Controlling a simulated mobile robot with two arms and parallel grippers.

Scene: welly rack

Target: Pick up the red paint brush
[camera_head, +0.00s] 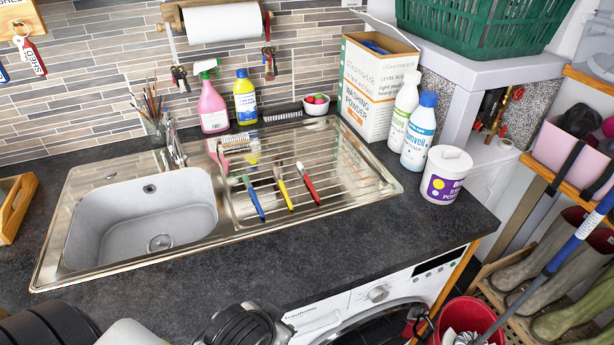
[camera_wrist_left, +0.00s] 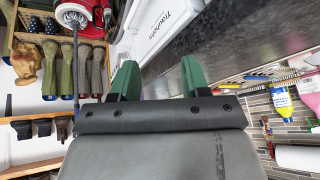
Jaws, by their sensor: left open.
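The red paint brush (camera_head: 308,183) lies on the ribbed drainer of the steel sink (camera_head: 345,170). It is the rightmost of three brushes lying apart; a yellow-handled one (camera_head: 283,187) is just left of it, and a blue-handled one (camera_head: 254,198) is further left. My left gripper (camera_wrist_left: 158,76) shows in the left wrist view with its two green fingers spread and nothing between them. Its fingers cannot be made out in the head view, where only dark arm parts show at the bottom edge. My right gripper is not in view.
Pink (camera_head: 212,107) and yellow (camera_head: 245,98) bottles stand behind the drainer. A washing powder box (camera_head: 370,85), two white bottles and a white tub (camera_head: 445,175) stand to its right. A jar of brushes (camera_head: 154,122) is behind the basin (camera_head: 143,225). The front worktop (camera_head: 340,245) is clear.

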